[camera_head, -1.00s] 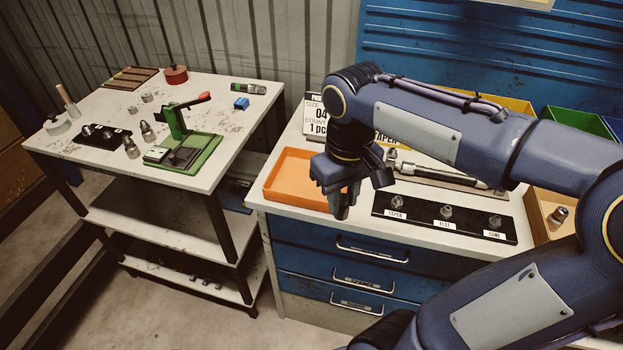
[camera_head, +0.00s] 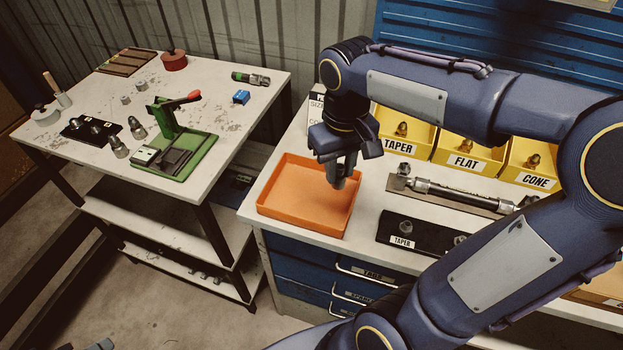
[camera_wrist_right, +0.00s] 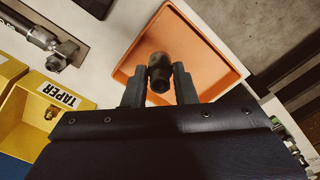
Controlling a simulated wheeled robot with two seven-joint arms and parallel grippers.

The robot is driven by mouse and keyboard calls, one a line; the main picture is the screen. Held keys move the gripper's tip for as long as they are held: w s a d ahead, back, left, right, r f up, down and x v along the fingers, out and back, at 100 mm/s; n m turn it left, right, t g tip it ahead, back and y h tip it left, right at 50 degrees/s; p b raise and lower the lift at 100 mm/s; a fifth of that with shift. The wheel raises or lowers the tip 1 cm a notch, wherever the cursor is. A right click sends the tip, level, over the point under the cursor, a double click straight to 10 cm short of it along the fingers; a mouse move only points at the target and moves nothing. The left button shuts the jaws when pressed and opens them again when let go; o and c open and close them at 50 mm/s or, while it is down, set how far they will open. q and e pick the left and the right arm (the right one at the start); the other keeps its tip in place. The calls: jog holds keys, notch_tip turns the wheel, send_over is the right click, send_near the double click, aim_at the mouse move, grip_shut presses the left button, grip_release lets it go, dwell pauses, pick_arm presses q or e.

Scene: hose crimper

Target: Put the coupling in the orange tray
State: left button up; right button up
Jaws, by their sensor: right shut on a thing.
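The orange tray (camera_head: 285,210) lies on the blue cabinet's white top, at its left end. My right gripper (camera_head: 338,182) points down over the right part of the tray. In the right wrist view my right gripper (camera_wrist_right: 160,92) is shut on the coupling (camera_wrist_right: 159,68), a dark metal fitting between the two fingers. The tray (camera_wrist_right: 212,62) shows behind it in that view. The gap between the coupling and the tray floor is hard to judge. In the head view the fingers largely hide the coupling.
Yellow bins labelled TAPER (camera_head: 398,146), FLAT and CONE stand behind a hose assembly (camera_head: 450,192). A black rack (camera_head: 386,236) with fittings lies right of the tray. A second table (camera_head: 215,105) at left holds a green press (camera_head: 172,145) and several fittings.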

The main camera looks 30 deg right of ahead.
jog(key=w+f, duration=0.2)
jog(key=w+a+f, duration=0.1)
jog(key=w+f, duration=0.1)
jog(key=w+a+f, duration=0.1)
jog(key=w+f, duration=0.1)
jog(key=shift+w+f, duration=0.25)
jog(key=shift+w, duration=0.05)
jog(key=shift+w+a+f, duration=0.1)
jog(key=shift+a+f, duration=0.05)
jog(key=shift+f, duration=1.6)
jog(key=shift+f, duration=0.2)
jog(key=o, duration=1)
jog(key=shift+r, duration=0.15)
